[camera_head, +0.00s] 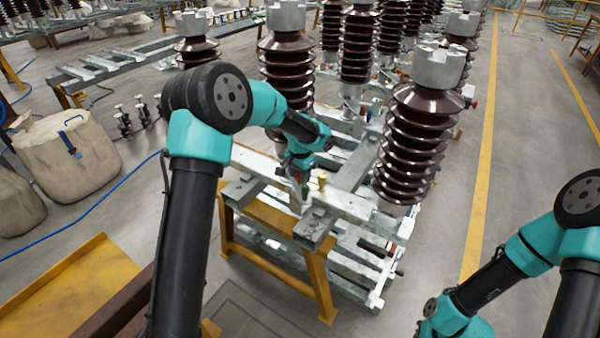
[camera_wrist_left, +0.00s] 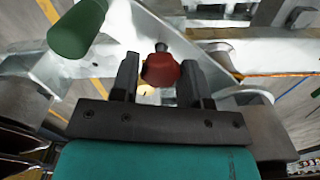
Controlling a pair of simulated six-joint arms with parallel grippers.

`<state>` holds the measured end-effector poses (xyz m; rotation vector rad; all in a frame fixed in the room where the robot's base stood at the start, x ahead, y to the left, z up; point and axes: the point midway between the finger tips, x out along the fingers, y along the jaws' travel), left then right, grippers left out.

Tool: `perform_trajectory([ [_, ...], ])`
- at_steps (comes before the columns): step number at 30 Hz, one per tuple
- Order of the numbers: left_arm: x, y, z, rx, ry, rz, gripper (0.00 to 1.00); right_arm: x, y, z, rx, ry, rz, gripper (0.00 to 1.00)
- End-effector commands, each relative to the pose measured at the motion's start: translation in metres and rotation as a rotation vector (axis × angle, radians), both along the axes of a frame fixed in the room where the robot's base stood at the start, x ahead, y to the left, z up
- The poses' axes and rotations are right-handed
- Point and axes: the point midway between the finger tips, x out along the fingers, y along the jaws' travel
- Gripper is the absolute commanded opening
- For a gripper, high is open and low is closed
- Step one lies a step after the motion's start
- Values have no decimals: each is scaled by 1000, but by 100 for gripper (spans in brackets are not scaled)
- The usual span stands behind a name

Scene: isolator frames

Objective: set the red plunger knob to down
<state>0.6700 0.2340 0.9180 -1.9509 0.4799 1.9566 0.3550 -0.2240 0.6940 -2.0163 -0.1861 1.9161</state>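The red plunger knob (camera_wrist_left: 160,70) stands between the two fingers of my left gripper (camera_wrist_left: 160,80) in the left wrist view. It spans almost the whole space between the fingers, and I cannot tell whether they press on it. A dark stem shows past its far end. In the head view my left gripper (camera_head: 299,168) points down at the metal frame, and its fingers are too small to read. My right arm is at the lower right in the head view; its gripper is out of the picture.
A green knob (camera_wrist_left: 77,28) is close to the left finger in the left wrist view. A yellow knob (camera_head: 322,181) stands on the frame's front rail (camera_head: 345,205), right of my left gripper. A tall brown insulator (camera_head: 415,140) rises to the right. The floor (camera_head: 440,235) is clear there.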

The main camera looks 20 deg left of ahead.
Motion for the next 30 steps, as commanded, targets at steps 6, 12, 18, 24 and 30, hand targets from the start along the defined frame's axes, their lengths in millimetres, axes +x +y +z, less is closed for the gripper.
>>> perform_trajectory([
  [6, 0, 0, 1, 0, -1, 0, 62, 0, 0, 0, 0, 0, 0, 0],
  [12, 0, 0, 2, 0, -2, 0, 62, 0, 0, 0, 0, 0, 0, 0],
  [18, 1, 0, 10, 0, -4, 0, 62, 0, 0, 0, 0, 0, 0, 0],
  [24, 1, 0, 37, 0, -7, 1, 62, 0, 0, 0, 0, 0, 0, 0],
  [30, 1, 0, 76, 0, -6, 0, 62, 0, 0, 0, 0, 0, 0, 0],
])
